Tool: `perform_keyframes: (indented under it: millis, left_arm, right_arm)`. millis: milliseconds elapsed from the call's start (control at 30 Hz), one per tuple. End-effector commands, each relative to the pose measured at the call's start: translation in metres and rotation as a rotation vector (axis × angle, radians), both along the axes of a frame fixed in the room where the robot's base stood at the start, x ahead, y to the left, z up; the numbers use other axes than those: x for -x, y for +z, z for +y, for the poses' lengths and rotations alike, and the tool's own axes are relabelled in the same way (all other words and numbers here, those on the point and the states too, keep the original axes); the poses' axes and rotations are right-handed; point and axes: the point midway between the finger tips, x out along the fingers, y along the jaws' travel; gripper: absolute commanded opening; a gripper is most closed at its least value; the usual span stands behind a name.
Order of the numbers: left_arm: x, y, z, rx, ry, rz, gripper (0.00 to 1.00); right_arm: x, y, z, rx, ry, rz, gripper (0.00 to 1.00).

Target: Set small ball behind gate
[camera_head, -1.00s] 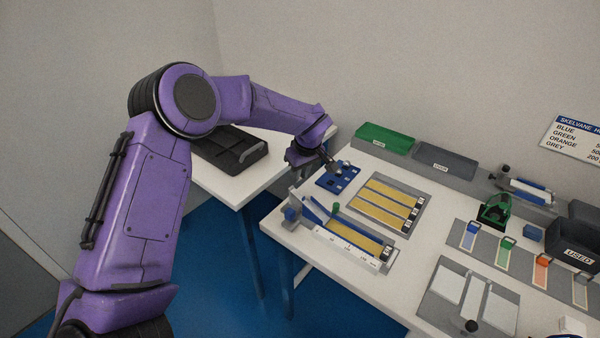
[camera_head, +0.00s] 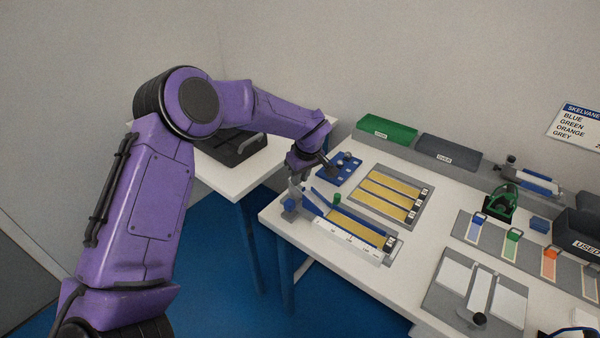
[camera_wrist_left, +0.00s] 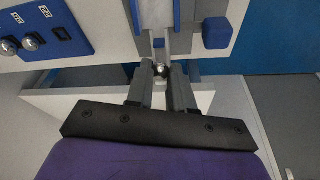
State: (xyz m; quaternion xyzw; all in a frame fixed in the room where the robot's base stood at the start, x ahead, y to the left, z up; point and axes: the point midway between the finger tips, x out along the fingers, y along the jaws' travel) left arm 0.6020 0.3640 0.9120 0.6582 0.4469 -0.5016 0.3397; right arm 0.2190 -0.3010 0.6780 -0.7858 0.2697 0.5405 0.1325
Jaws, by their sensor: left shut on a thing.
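My left gripper (camera_wrist_left: 162,76) is shut on a small steel ball (camera_wrist_left: 163,71), held between its fingertips in the left wrist view. In the head view, the left gripper (camera_head: 298,182) is over the left end of the ramp tester (camera_head: 345,242), which has blue sides and a yellow strip. The ball is hidden there. In the wrist view the ball is just at the near end of the ramp's pale channel (camera_wrist_left: 158,20); I cannot tell whether it touches. A green piece (camera_head: 335,197) stands on the ramp; which part is the gate is unclear. My right gripper is not in view.
A blue ball holder (camera_head: 343,170) lies behind the ramp, with larger balls (camera_wrist_left: 31,42) in it. A grey tray with yellow strips (camera_head: 390,195) lies to the right. Green (camera_head: 387,130) and grey (camera_head: 448,152) bins stand at the back. The table's left edge is close.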

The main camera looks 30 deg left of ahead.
Motion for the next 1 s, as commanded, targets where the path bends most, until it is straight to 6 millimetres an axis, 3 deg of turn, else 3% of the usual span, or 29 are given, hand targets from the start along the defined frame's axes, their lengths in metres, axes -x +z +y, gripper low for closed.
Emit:
perform_keyframes:
  millis: [1000]
  left_arm:
    - [0.0006,-0.0070,-0.0008,0.000,0.001,0.000,0.00]
  right_arm:
    - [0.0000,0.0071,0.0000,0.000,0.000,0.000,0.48]
